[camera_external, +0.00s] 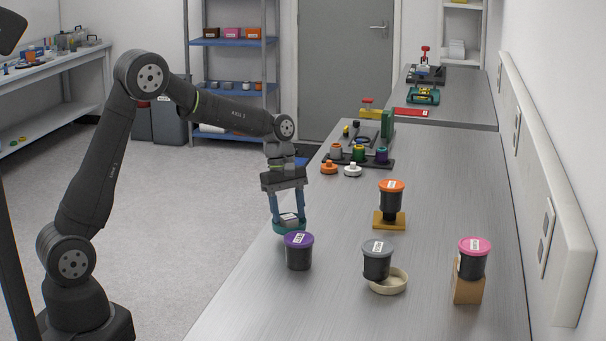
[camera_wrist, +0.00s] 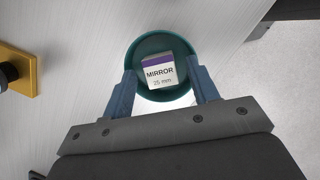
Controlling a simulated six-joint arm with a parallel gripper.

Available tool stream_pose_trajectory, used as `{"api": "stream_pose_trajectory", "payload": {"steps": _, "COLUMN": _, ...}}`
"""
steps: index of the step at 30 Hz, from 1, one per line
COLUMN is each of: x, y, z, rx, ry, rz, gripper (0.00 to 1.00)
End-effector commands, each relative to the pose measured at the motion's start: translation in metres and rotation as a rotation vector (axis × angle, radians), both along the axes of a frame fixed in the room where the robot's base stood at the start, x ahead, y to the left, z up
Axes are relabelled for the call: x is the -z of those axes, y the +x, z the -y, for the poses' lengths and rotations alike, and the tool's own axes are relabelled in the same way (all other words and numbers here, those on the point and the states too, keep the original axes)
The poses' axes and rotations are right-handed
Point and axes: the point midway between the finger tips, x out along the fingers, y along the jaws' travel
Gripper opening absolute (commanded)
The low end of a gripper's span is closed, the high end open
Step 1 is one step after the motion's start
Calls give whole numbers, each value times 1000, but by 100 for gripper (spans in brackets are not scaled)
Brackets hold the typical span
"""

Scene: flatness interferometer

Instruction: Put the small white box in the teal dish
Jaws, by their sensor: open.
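The small white box (camera_wrist: 160,72) has a purple band and the label "MIRROR 25 mm". In the wrist view it lies inside the teal dish (camera_wrist: 134,54), apart from most of the rim. In the external view the box (camera_external: 289,219) shows inside the dish (camera_external: 280,229) near the table's left edge. My gripper (camera_wrist: 164,84) is open, its blue fingers to either side of the dish's near part in the wrist view. In the external view my gripper (camera_external: 289,217) is right above the dish. I cannot tell whether the fingers touch the dish.
A purple-lidded jar (camera_external: 299,252) stands close in front of the dish. An orange-lidded jar (camera_external: 391,197) is on a yellow stand (camera_external: 389,221), and a pink-lidded jar (camera_external: 473,258) on a brown block (camera_external: 467,289).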

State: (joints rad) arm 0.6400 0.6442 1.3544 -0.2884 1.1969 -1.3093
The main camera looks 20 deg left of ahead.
Motion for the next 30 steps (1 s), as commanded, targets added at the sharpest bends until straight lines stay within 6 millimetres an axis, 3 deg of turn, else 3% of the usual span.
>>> {"api": "stream_pose_trajectory", "payload": {"steps": 6, "x": -32, "y": 0, "z": 0, "rx": -1, "ry": -1, "rz": 1, "gripper": 57}}
{"api": "stream_pose_trajectory", "payload": {"steps": 9, "x": -39, "y": 0, "z": 0, "rx": 0, "ry": 0, "rz": 0, "gripper": 57}}
{"api": "stream_pose_trajectory", "payload": {"steps": 30, "x": -41, "y": 0, "z": 0, "rx": -1, "ry": 1, "rz": -1, "gripper": 57}}
